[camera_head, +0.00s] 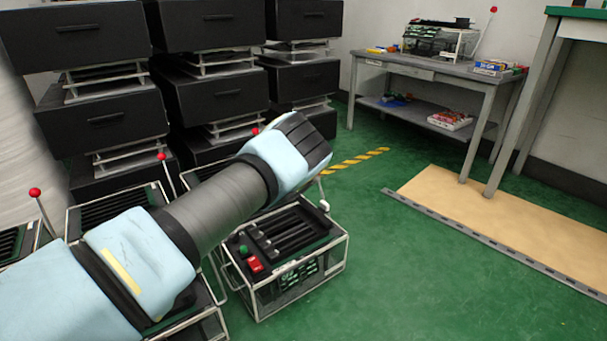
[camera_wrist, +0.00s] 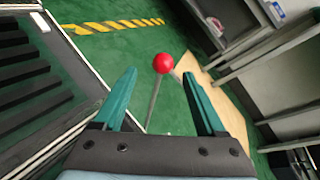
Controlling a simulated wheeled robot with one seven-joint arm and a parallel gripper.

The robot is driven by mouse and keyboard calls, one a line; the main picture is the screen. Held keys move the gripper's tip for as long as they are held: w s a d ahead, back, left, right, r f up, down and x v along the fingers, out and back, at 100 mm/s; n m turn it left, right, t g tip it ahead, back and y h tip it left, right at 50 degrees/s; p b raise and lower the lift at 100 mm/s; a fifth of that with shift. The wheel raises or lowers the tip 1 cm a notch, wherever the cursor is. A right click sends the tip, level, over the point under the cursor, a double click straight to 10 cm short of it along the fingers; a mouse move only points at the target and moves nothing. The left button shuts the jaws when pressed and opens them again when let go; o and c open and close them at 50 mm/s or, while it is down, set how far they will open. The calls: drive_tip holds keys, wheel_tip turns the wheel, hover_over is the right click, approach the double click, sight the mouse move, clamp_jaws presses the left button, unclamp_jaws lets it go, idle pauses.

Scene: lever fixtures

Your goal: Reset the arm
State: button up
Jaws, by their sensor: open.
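In the wrist view, a red ball (camera_wrist: 163,63) tops a thin grey lever rod (camera_wrist: 154,105). My gripper (camera_wrist: 159,74) is open, with its two teal fingers spread on either side of the rod and the ball appearing near the fingertips. I cannot tell how far the ball is beyond them, and no contact shows. In the head view, my arm crosses the front and hides the gripper. A black-topped fixture box (camera_head: 290,250) in a white frame stands below the arm's end, with a red part on top. I cannot tell which fixture the wrist view's lever belongs to.
More red-knobbed levers (camera_head: 35,192) stand at the left among fixtures. Stacked black boxes (camera_head: 85,35) fill the back left. A grey workbench (camera_head: 430,68) carries another levered fixture. The green floor right of the near fixture is clear, up to a tan mat (camera_head: 500,215).

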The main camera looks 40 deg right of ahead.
idle(0.5)
drive_tip(key=w+a+r+n+t+y+p, duration=0.1)
drive_tip(key=w+a+r+n+t+y, duration=0.3)
drive_tip(key=w+a+n, duration=0.5)
drive_tip(key=w+a+r+n+t+y, duration=0.2)
drive_tip(key=w+a+r+n, duration=0.4)
drive_tip(key=a, duration=0.5)
drive_tip(key=s+a+r+n+g+y+p, duration=0.15)
drive_tip(key=a+n, duration=0.25)
drive_tip(key=a, duration=0.5)
drive_tip(key=a+r+n+y, duration=0.3)
drive_tip(key=a+n, duration=0.2)
drive_tip(key=a, duration=0.4)
drive_tip(key=s+a+r+n+g+y+p, duration=0.1)
drive_tip(key=a+r+n+y, duration=0.2)
drive_tip(key=a, duration=0.5)
drive_tip(key=s+a+r+n+g+p, duration=0.1)
drive_tip(key=s+a+r+n+g, duration=0.15)
drive_tip(key=s+a+n, duration=0.5)
drive_tip(key=s+a+r+n+g, duration=0.2)
drive_tip(key=s+a+r, duration=0.15)
drive_tip(key=s, duration=0.75)
drive_tip(key=s+a+r+n+g+p, duration=0.1)
drive_tip(key=s+a+r+n+g, duration=0.1)
drive_tip(key=s+a+n, duration=0.55)
wheel_tip(320, 180, up, 38)
drive_tip(key=s+d+m+p, duration=0.1)
drive_tip(key=s+m+p, duration=0.1)
drive_tip(key=p, duration=3.6)
drive_tip(key=shift+d, duration=0.2)
